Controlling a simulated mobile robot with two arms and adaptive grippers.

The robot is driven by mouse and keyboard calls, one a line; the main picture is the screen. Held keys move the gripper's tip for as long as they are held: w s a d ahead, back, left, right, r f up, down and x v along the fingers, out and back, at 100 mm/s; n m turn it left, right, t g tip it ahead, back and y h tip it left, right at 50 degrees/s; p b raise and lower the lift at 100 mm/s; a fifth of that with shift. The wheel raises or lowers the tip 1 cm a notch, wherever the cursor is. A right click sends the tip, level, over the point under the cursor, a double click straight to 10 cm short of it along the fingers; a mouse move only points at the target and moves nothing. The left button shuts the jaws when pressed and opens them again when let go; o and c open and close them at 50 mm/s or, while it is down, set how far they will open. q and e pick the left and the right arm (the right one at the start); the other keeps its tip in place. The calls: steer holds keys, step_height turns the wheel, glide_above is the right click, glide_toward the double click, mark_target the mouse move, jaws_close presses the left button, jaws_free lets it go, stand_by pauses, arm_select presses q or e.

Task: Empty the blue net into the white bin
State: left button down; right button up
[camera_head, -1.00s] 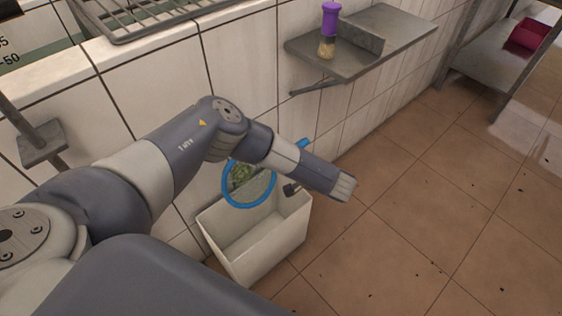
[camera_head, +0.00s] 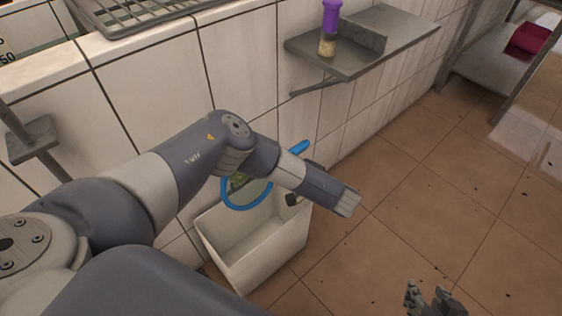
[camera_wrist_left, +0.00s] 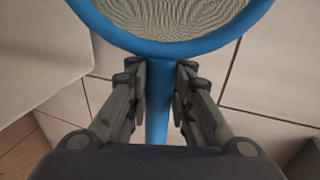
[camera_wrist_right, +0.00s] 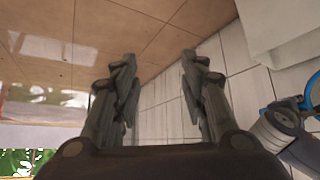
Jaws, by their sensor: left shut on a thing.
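The blue net (camera_head: 247,206) has a round blue rim and hangs over the back of the white bin (camera_head: 275,264). Some green stuff (camera_head: 238,183) shows inside its ring in the head view. My left gripper (camera_wrist_left: 157,75) is shut on the blue handle (camera_wrist_left: 158,110), just below the rim, with pale mesh (camera_wrist_left: 180,14) beyond it. In the head view my left arm hides most of that gripper and part of the net. The visible inside of the bin looks empty. My right gripper (camera_head: 430,292) is open and empty, low at the right; its spread fingers show in the right wrist view (camera_wrist_right: 158,65).
A grey wall shelf (camera_head: 365,48) above the bin carries a purple-topped jar (camera_head: 329,28). A tiled wall stands behind the bin. A rack with a dark red item (camera_head: 529,38) is at the far right. The floor (camera_head: 400,200) to the right is clear.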

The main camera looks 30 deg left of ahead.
arm_select(q)
steer(key=shift+y+b, duration=0.3)
steer(key=shift+b, duration=0.25)
steer(key=shift+t+y+b, duration=0.3)
steer(key=shift+b, duration=0.2)
steer(key=shift+d+y+p, duration=0.1)
steer(key=shift+y+p, duration=0.2)
steer(key=shift+y, duration=0.3)
steer(key=shift+t+y, duration=0.4)
steer(key=shift+y, duration=0.4)
steer(key=t+y+b, duration=0.1)
steer(key=y+b, duration=0.1)
steer(key=y, duration=0.1)
steer(key=shift+f+t, duration=0.1)
steer(key=shift+t, duration=0.3)
steer(key=shift+y+b, duration=0.3)
steer(key=shift+b, duration=0.05)
arm_select(e)
steer(key=w+a+r+t+y, duration=0.1)
steer(key=w+r+t, duration=0.3)
steer(key=r, duration=0.5)
steer(key=w+a+r+t+y, duration=0.2)
steer(key=w+a+r+t, duration=0.2)
steer(key=r+t, duration=0.3)
steer(key=shift+w+r+n+y, duration=0.3)
steer(key=shift+w+r, duration=0.25)
steer(key=shift+r, duration=0.35)
